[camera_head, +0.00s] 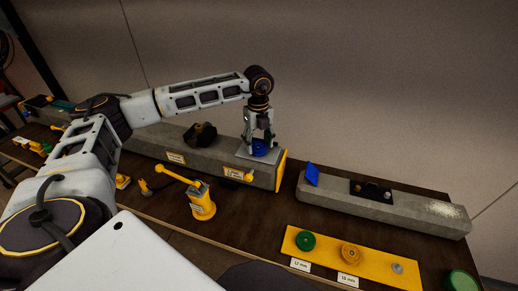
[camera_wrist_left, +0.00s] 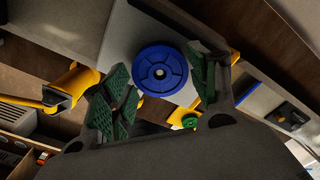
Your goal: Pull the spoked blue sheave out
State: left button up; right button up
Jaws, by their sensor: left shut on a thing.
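The spoked blue sheave (camera_head: 260,150) sits at a light grey metal plate (camera_head: 243,157) on the right end of the long grey spar (camera_head: 210,160). In the left wrist view the sheave (camera_wrist_left: 150,82) shows its round face and centre hole, with the grey plate (camera_wrist_left: 130,38) behind it. My left gripper (camera_head: 259,143) points down over it and is shut on it, with green-padded fingers (camera_wrist_left: 162,92) on either side. I cannot tell whether the sheave is still seated in the spar. My right gripper is not in view.
A yellow hand tool (camera_head: 201,203) stands in front of the spar. A second grey spar (camera_head: 400,212) with a blue flap (camera_head: 312,175) lies to the right.

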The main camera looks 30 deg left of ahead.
pick_arm(q)
jog(key=shift+r, duration=0.2)
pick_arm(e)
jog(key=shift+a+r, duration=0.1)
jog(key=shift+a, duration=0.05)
pick_arm(q)
jog(key=shift+r, duration=0.1)
jog(key=shift+r+p, duration=0.3)
jog(key=shift+p, duration=0.05)
jog(key=shift+r+p, duration=0.85)
jog(key=shift+r, duration=0.95)
jog(key=shift+r+p, duration=0.4)
jog(key=shift+p, duration=0.05)
jog(key=shift+r, duration=0.1)
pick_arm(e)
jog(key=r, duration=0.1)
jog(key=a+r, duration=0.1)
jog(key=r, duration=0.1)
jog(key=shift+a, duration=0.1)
